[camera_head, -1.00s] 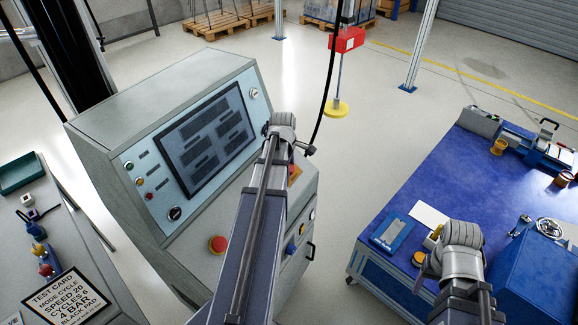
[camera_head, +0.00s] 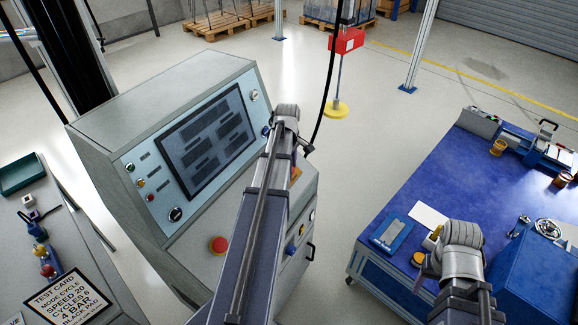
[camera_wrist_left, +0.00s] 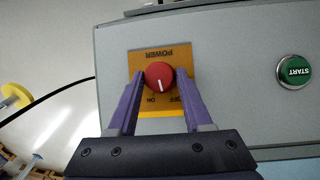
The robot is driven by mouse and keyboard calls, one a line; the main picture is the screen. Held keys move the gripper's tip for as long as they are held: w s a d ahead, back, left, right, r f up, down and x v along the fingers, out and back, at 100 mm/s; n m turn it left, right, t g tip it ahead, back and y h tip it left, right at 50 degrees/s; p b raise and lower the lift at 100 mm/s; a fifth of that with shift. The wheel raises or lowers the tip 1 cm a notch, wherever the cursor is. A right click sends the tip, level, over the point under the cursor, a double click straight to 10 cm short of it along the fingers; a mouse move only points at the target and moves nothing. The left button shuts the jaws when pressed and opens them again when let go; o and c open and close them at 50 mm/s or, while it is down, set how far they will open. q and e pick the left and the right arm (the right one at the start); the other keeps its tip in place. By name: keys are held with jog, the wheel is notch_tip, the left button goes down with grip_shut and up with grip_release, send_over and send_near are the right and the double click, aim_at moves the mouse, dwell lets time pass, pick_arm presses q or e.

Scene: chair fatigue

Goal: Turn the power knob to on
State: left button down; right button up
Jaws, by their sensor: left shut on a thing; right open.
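The red power knob (camera_wrist_left: 159,76) sits on an orange plate (camera_wrist_left: 148,58) labelled POWER, seen upside down in the left wrist view. ON and OFF are printed below the knob in that view, and its white mark lies roughly upright in the picture. My left gripper (camera_wrist_left: 161,80) has a purple finger on each side of the knob and is shut on it. In the head view the plate (camera_head: 296,173) shows beside my left arm, which covers most of that area. My right gripper (camera_head: 432,266) is open near the blue table, partly hidden by its wrist.
A green START button (camera_wrist_left: 294,71) is on the same panel. The console has a dark screen (camera_head: 205,142) and a red mushroom button (camera_head: 218,245). A blue table (camera_head: 430,180) stands right; a bench with a test card (camera_head: 62,299) is left. A cable hangs behind my left arm.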

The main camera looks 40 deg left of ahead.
pick_arm(q)
jog(key=m+g, duration=0.2)
jog(key=m, duration=0.1)
jog(key=shift+w+f, duration=0.1)
jog(key=shift+w, duration=0.2)
jog(key=shift+m+g+b, duration=0.55)
jog(key=shift+m+g, duration=0.55)
jog(key=shift+m, duration=0.7)
jog(key=shift+c, duration=1.6)
grip_release()
jog(key=shift+w, duration=0.1)
jog(key=p+v, duration=0.7)
jog(key=v, duration=0.1)
